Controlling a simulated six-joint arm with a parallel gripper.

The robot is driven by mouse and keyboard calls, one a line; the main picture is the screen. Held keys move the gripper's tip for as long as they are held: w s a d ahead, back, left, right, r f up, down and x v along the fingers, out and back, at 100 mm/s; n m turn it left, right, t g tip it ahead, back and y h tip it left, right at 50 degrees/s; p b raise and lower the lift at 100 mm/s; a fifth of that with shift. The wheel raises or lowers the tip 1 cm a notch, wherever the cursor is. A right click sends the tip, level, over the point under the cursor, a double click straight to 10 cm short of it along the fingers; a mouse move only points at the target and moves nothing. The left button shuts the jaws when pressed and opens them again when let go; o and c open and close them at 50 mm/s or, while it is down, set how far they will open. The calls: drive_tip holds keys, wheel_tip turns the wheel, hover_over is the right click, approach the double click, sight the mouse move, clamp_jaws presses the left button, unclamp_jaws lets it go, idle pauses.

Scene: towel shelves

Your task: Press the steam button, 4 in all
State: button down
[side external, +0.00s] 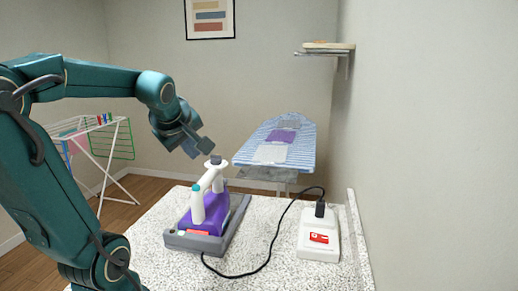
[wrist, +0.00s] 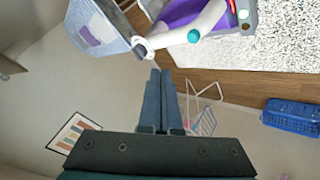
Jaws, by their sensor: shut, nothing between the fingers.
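A purple and white iron (side external: 205,212) sits on a grey base (side external: 233,228) on a speckled counter. Its white handle carries a grey knob on a white disc (side external: 215,161) at one end and a teal cap (side external: 196,189) at the other. I cannot tell which of these is the steam button. In the wrist view the teal cap (wrist: 194,36) and grey knob (wrist: 141,48) both show. My gripper (side external: 205,146) is shut and empty, tilted, just above and left of the grey knob. In the wrist view its fingers (wrist: 160,72) lie together, their tips near the knob.
An ironing board (side external: 275,145) with folded cloths, a drying rack (side external: 98,150) and a wall shelf (side external: 325,50) stand behind. A blue basket (wrist: 290,116) is on the floor.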

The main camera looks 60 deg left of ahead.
sight(196, 188)
idle(0.3)
wheel_tip(196, 188, up, 4)
drive_tip(key=shift+f, duration=0.1)
idle(0.3)
drive_tip(key=shift+f, duration=0.1)
drive_tip(key=shift+f, duration=4.35)
drive_tip(key=shift+f, duration=0.1)
drive_tip(key=shift+f, duration=0.3)
